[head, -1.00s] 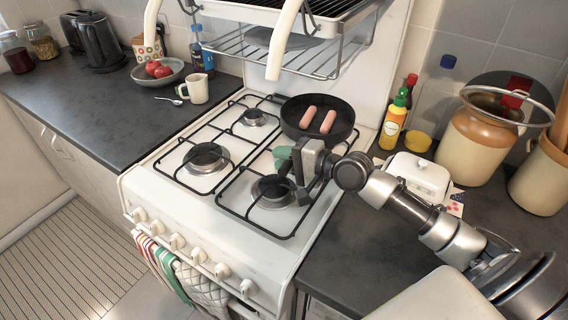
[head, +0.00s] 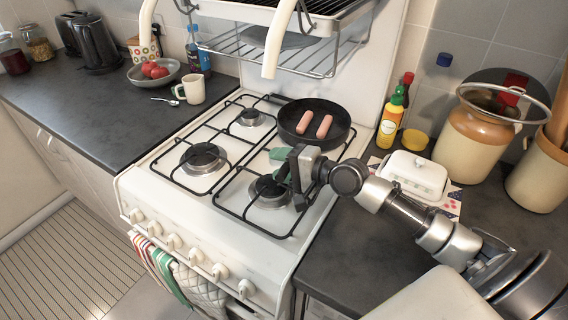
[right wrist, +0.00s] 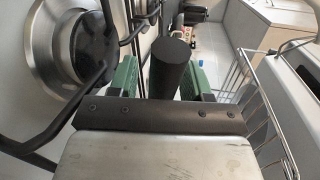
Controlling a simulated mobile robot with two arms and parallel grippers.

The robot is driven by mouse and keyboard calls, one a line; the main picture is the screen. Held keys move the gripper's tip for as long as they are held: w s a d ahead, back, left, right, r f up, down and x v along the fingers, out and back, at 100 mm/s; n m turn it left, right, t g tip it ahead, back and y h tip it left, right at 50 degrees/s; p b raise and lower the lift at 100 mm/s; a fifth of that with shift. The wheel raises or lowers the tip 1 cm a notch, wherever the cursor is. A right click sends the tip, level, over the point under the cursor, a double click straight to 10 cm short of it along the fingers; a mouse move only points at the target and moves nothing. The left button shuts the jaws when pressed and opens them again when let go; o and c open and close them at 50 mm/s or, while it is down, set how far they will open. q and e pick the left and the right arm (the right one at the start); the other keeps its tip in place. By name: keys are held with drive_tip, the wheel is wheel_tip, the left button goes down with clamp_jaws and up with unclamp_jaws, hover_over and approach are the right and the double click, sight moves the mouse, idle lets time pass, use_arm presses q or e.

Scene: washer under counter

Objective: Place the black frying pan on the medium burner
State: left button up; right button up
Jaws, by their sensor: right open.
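The black frying pan (head: 313,133) holds two sausages (head: 314,125) and sits at the back right of the white stove (head: 240,238). My right gripper (head: 282,164), with green finger pads, is in front of the pan, over the front right of the hob. In the right wrist view, a black round handle (right wrist: 173,70) stands between its open fingers, with no clear grip on it. The gripper hides most of the handle in the head view. Uncovered burners are front right (head: 268,192), front left (head: 203,158) and a smaller one back left (head: 249,117). My left gripper is out of view.
A wire rack (head: 285,50) hangs above the back of the stove. A yellow bottle (head: 391,117), a white butter dish (head: 413,174) and a large jar (head: 476,135) stand right of it. A bowl (head: 153,74) and mug (head: 190,89) stand on the left counter.

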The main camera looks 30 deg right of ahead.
drive_tip(key=shift+r, duration=0.15)
drive_tip(key=b+v, duration=0.3)
drive_tip(key=v, duration=0.9)
